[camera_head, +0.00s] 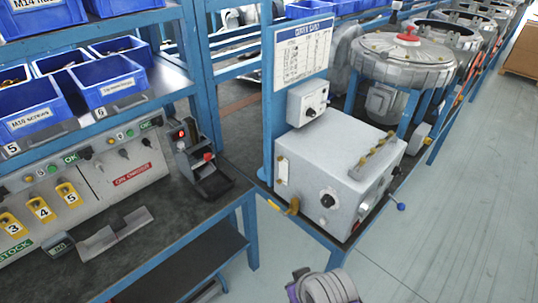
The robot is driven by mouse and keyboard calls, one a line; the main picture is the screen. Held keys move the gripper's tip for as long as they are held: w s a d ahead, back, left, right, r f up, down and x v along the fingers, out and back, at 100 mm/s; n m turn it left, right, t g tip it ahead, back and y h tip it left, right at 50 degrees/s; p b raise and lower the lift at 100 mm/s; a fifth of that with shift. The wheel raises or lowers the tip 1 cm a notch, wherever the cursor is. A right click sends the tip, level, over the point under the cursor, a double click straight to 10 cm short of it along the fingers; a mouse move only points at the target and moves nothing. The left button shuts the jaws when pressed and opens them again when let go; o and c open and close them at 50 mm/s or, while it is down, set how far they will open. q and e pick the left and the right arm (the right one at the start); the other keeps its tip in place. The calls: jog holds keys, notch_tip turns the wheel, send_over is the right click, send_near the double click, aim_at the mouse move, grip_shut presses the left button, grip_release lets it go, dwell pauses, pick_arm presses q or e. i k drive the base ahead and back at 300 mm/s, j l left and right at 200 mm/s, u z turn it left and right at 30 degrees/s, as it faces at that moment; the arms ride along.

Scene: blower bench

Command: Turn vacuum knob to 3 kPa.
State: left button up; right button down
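A large white box (345,165) stands on the blue-framed bench in the middle. Its front face carries a round black knob (327,200). A smaller grey control box (307,102) sits above it on a blue post, with a small dark knob (311,112) on its face. I cannot tell which knob is the vacuum one, and no pointer or kPa scale is readable. A grey, ridged part with purple sides at the bottom centre looks like part of my arm. No fingertips of either gripper show.
A printed chart (303,54) hangs above the small box. A round metal machine (408,60) with a red knob stands behind. A lever with a blue ball (401,206) sticks out at right. Blue bins (110,80) fill the left shelf.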

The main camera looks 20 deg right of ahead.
aim_at(327, 201)
jog(key=z, duration=1.4)
